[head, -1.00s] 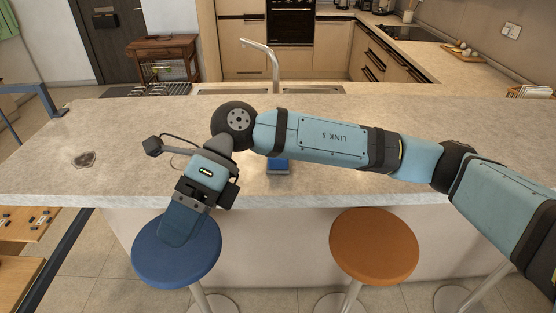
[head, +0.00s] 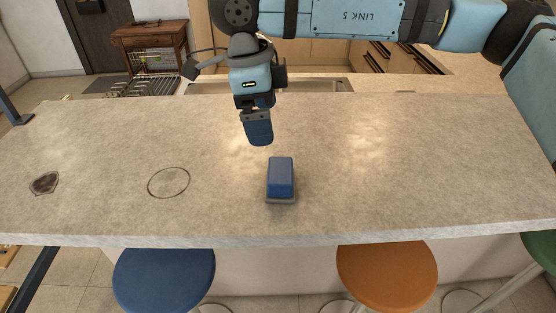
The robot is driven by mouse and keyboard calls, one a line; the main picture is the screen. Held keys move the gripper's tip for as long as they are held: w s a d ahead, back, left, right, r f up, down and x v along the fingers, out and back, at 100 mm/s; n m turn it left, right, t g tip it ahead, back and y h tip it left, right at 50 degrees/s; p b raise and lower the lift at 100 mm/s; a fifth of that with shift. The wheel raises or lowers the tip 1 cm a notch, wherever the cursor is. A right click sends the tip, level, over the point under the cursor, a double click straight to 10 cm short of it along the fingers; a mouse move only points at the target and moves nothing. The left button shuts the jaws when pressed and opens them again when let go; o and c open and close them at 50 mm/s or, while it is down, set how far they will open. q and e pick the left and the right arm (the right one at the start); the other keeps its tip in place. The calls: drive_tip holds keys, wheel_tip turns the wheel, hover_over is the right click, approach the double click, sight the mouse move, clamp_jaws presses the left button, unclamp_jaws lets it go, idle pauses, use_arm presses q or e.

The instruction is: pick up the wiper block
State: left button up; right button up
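The wiper block (head: 281,176), blue on top with a grey base, lies on the pale stone counter (head: 400,175) near its front edge, around the middle of the head view. My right gripper (head: 258,138) hangs above the counter, just behind and slightly left of the block in the picture, apart from it. Its fingers overlap as one blue shape, so I cannot see any gap between them. Nothing shows in its grip. My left gripper is not in view.
A dark-outlined ring (head: 168,182) and a dark stain (head: 44,183) mark the counter left of the block. A blue stool (head: 165,280) and an orange stool (head: 387,277) stand along the front. The counter around the block is clear.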

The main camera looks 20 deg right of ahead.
sight(280, 170)
drive_tip(key=f, duration=0.5)
drive_tip(key=d+f+p, duration=0.1)
drive_tip(key=f, duration=0.1)
drive_tip(key=shift+s+d+f, duration=0.1)
drive_tip(key=shift+s+f, duration=0.25)
drive_tip(key=shift+s, duration=0.05)
drive_tip(key=shift+d+f, duration=0.15)
drive_tip(key=shift+f, duration=0.3)
drive_tip(key=f, duration=0.1)
drive_tip(key=d+f+p, duration=0.1)
drive_tip(key=f, duration=0.2)
drive_tip(key=shift+s+d+f+p, duration=0.1)
drive_tip(key=shift+s+d+p, duration=0.05)
drive_tip(key=shift+s+p, duration=0.2)
drive_tip(key=shift+f, duration=0.2)
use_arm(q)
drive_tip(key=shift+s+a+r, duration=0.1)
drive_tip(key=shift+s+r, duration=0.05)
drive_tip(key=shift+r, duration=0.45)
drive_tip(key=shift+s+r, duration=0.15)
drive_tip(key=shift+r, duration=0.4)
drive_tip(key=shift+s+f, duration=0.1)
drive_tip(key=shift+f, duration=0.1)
use_arm(e)
drive_tip(key=c, duration=0.6)
